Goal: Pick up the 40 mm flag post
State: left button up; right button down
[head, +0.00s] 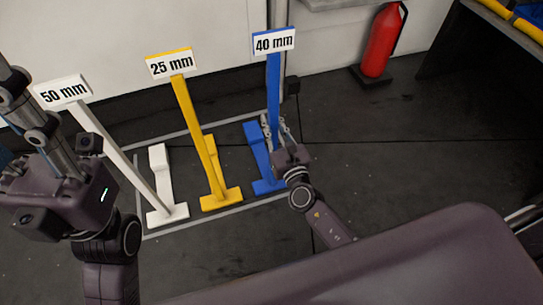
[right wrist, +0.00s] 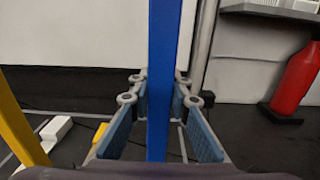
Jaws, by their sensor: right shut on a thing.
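The 40 mm flag post (head: 273,88) is blue, with a white "40 mm" sign (head: 274,41) on top and a blue foot (head: 268,186) on the floor. It looks upright. My right gripper (head: 274,132) is shut on its shaft, below mid-height. In the right wrist view the blue shaft (right wrist: 164,70) runs between the two blue finger pads of my right gripper (right wrist: 160,110). My left gripper (head: 22,112) is at the left edge, apart from the posts; its fingertips cannot be made out.
A yellow 25 mm post (head: 198,125) and a white 50 mm post (head: 118,150) stand to the left, within a pale floor outline. A red fire extinguisher (head: 379,42) stands by the wall at the right. The floor right of the blue post is clear.

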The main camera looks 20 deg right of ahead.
jog(key=shift+r, duration=0.3)
